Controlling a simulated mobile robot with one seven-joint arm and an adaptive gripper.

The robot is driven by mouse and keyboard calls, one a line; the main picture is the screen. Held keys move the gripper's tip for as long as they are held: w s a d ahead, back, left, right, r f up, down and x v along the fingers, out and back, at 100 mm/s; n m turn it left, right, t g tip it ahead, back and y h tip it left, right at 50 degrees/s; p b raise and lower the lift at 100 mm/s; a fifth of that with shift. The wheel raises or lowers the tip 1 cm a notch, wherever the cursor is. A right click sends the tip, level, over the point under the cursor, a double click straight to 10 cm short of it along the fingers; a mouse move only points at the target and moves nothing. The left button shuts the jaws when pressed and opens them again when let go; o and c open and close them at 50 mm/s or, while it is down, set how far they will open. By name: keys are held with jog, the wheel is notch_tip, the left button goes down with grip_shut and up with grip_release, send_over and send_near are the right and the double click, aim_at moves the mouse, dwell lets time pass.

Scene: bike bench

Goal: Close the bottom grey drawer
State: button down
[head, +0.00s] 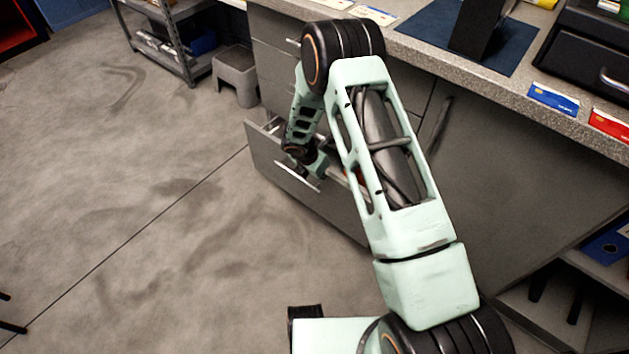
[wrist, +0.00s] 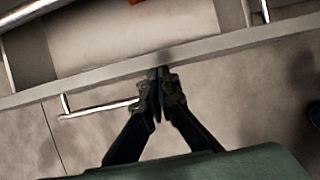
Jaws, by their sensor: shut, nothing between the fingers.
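The bottom grey drawer (head: 270,160) stands pulled out from the bench in the head view, its front panel facing the open floor. In the wrist view the top edge of its front (wrist: 225,42) runs slantwise across the picture, with the open inside above it. Its silver bar handle (wrist: 100,110) is left of the fingers, and its right end is hidden behind them. My gripper (wrist: 158,78) is shut and empty, its tips at the drawer front; I cannot tell whether they touch. In the head view my arm covers part of the drawer.
The grey bench (head: 540,190) with a speckled worktop stands behind the drawer. A grey step stool (head: 236,72) and a metal shelf rack (head: 185,45) are at the upper left. An orange thing (wrist: 140,1) lies inside the drawer.

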jog(key=shift+w+d+p, duration=0.45)
jog(key=shift+w+d, duration=1.5)
jog(key=shift+w, duration=0.3)
jog(key=s+a+r+p, duration=0.2)
jog(key=s+a+r, duration=0.3)
jog(key=r, duration=0.4)
jog(key=shift+s+r, duration=0.15)
jog(key=shift+s, duration=0.3)
